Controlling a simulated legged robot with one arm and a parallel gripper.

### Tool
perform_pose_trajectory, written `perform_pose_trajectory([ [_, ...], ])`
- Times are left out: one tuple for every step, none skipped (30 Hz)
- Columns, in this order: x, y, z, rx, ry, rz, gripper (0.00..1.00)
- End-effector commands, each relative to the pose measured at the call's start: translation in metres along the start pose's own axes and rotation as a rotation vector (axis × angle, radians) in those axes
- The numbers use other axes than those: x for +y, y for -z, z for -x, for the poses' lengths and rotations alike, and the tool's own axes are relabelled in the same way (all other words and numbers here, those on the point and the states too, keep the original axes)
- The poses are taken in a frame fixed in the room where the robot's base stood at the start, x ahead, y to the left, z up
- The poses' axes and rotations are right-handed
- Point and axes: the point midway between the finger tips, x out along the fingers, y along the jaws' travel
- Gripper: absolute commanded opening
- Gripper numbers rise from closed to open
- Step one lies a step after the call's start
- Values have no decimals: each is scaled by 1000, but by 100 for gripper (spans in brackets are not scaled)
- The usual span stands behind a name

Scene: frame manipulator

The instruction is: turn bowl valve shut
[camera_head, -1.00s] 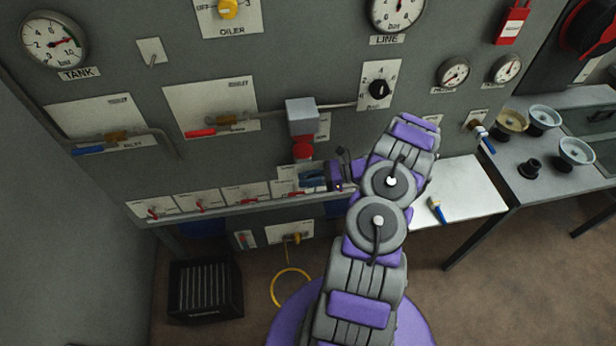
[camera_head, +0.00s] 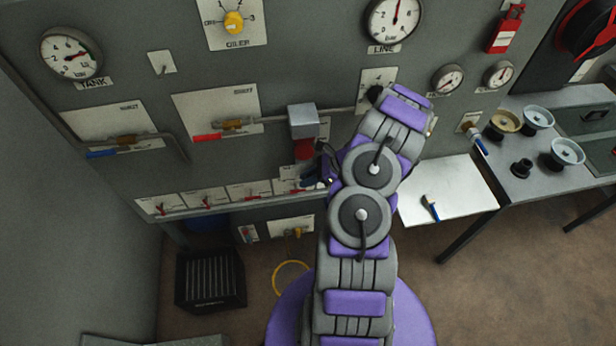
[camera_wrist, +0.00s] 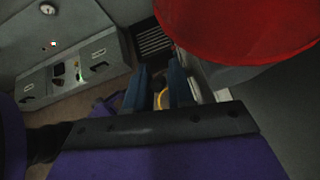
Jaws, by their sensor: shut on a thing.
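The red bowl (camera_head: 304,148) hangs under a grey box (camera_head: 303,120) on the panel. In the wrist view the red bowl (camera_wrist: 235,25) fills the upper right, very close. My gripper (camera_head: 312,178) is just below the bowl, partly hidden by my own arm in the head view. In the wrist view my gripper (camera_wrist: 160,80) shows two blue fingers, a narrow gap apart, below and left of the bowl. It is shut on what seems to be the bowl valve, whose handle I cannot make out.
Left of the bowl, a pipe carries a valve with a red handle (camera_head: 207,137). A row of small red-levered valves (camera_head: 235,193) runs along the lower panel. A black crate (camera_head: 210,278) and a yellow hose (camera_head: 290,277) are below. A white shelf (camera_head: 455,185) is at right.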

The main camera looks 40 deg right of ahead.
Motion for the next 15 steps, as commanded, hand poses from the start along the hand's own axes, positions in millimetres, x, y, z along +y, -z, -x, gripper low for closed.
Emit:
perform_pose_trajectory([
  [-2, -1, 1, 1, 6, 0, 0],
  [-2, -1, 1, 1, 6, 0, 0],
  [-2, -1, 1, 1, 6, 0, 0],
  [-2, -1, 1, 1, 6, 0, 0],
  [-2, -1, 1, 1, 6, 0, 0],
  [-2, -1, 1, 1, 6, 0, 0],
  [-2, -1, 1, 1, 6, 0, 0],
  [-2, -1, 1, 1, 6, 0, 0],
  [-2, -1, 1, 1, 6, 0, 0],
  [-2, -1, 1, 1, 6, 0, 0],
  [-2, -1, 1, 1, 5, 0, 25],
  [-2, -1, 1, 1, 5, 0, 28],
  [-2, -1, 0, 1, 5, 0, 28],
  [-2, 0, 0, 1, 4, 0, 28],
  [-2, 0, 0, 1, 4, 0, 28],
])
